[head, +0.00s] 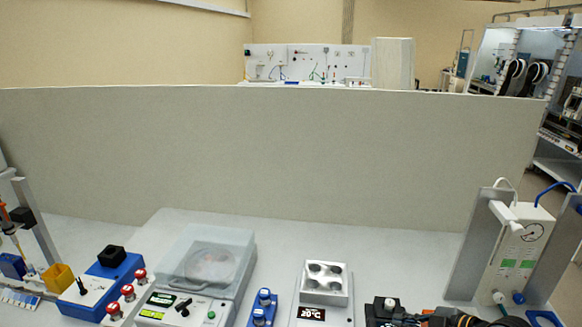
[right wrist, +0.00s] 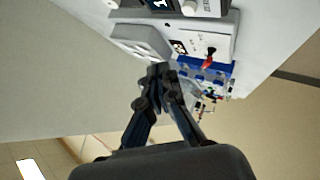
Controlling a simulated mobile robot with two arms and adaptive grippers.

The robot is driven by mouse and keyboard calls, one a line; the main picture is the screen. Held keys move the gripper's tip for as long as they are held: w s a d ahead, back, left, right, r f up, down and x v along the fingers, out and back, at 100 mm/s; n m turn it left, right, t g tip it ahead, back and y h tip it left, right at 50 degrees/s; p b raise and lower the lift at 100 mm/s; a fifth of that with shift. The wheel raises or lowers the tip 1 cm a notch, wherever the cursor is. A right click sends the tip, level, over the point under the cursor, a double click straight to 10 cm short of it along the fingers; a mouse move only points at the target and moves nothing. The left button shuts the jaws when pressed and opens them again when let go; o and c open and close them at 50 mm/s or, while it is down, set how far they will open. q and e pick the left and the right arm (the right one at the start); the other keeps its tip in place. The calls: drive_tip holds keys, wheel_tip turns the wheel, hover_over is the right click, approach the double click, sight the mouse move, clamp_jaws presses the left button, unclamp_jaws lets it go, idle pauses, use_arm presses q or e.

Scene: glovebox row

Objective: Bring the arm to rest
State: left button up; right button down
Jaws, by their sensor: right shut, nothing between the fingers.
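My right gripper (head: 428,318) shows at the bottom edge of the head view, right of centre, partly cut off by the frame. In the right wrist view the right gripper (right wrist: 160,72) has its dark fingers brought together at the tips, with nothing held between them. The bench equipment appears behind the fingertips in that view, apart from them as far as I can tell. My left gripper is in neither view.
A clear-lidded device (head: 208,262), a metal block heater (head: 326,283) reading 20 °C and a blue box (head: 103,287) stand on the bench. A gauge unit (head: 520,250) stands at right. A grey partition (head: 270,150) closes the back. Bare bench lies before it.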

drive_tip(key=a+r+m+t+y, duration=0.2)
drive_tip(key=a+r+t+y, duration=0.1)
drive_tip(key=a+r+t, duration=0.65)
drive_tip(key=s+d+r+m+t+h, duration=0.2)
drive_tip(key=d+r+m+h, duration=0.1)
drive_tip(key=d+m+h, duration=0.35)
drive_tip(key=s+d+f+m+g+h, duration=0.2)
drive_tip(key=s+f+m+g+h, duration=0.1)
drive_tip(key=f+m+g+h, duration=0.15)
drive_tip(key=s+d+f+m+g+h, duration=0.3)
drive_tip(key=f, duration=0.3)
drive_tip(key=s+a+f+n+g+y, duration=0.1)
drive_tip(key=s+a+f+g+y, duration=0.2)
drive_tip(key=s+a+f+g, duration=0.45)
drive_tip(key=s+a+f+n+g+y, duration=0.25)
drive_tip(key=s+f, duration=0.25)
drive_tip(key=s, duration=0.5)
wheel_tip(320, 180, down, 30)
drive_tip(key=s+b, duration=0.2)
drive_tip(key=b, duration=0.2)
drive_tip(key=s+d+f+g+b, duration=0.2)
drive_tip(key=s+f+b, duration=0.1)
drive_tip(key=s+f, duration=1.3)
wheel_tip(320, 180, down, 2)
drive_tip(key=shift+d+f, duration=0.15)
drive_tip(key=shift+f, duration=0.1)
